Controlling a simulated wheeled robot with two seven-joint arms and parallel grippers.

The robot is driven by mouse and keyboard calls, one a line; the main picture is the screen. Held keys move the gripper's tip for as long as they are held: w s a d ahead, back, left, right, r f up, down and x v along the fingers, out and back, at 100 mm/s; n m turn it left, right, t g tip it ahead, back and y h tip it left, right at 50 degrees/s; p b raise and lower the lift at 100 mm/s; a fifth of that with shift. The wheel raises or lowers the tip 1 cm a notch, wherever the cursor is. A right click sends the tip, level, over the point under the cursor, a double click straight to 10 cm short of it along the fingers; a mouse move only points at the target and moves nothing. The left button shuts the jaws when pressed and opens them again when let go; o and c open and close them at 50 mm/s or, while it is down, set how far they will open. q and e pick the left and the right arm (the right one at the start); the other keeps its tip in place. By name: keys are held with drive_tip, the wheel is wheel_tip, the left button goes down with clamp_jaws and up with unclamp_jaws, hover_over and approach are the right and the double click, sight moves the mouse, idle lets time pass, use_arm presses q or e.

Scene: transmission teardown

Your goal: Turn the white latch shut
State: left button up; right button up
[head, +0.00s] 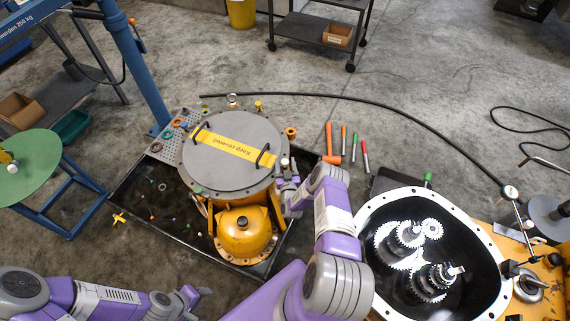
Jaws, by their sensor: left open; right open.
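The yellow gearbox housing (262,205) stands in a black tray, with a round grey lid (225,172) on top. A small white piece (284,162) shows at the lid's right edge; it may be the white latch, but it is too small to tell its position. My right gripper (287,187) is at the housing's right side, just below the white piece. Its fingers are small and partly hidden, and I cannot tell whether they touch anything. My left gripper (196,292) is open and empty at the bottom, in front of the tray and away from the housing.
The black tray (122,208) holds several small loose parts. An open casing with gears (455,205) stands close to my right arm. A green round table (35,150) is at left.

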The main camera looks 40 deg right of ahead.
drive_tip(key=shift+w+d, duration=0.35)
drive_tip(key=shift+w, duration=0.25)
drive_tip(key=c, duration=0.9)
drive_tip(key=shift+n+t+y, duration=1)
drive_tip(key=shift+n+y, duration=0.5)
drive_tip(key=shift+y, duration=0.7)
drive_tip(key=shift+c, duration=0.2)
drive_tip(key=o, duration=0.9)
drive_tip(key=shift+o, duration=0.2)
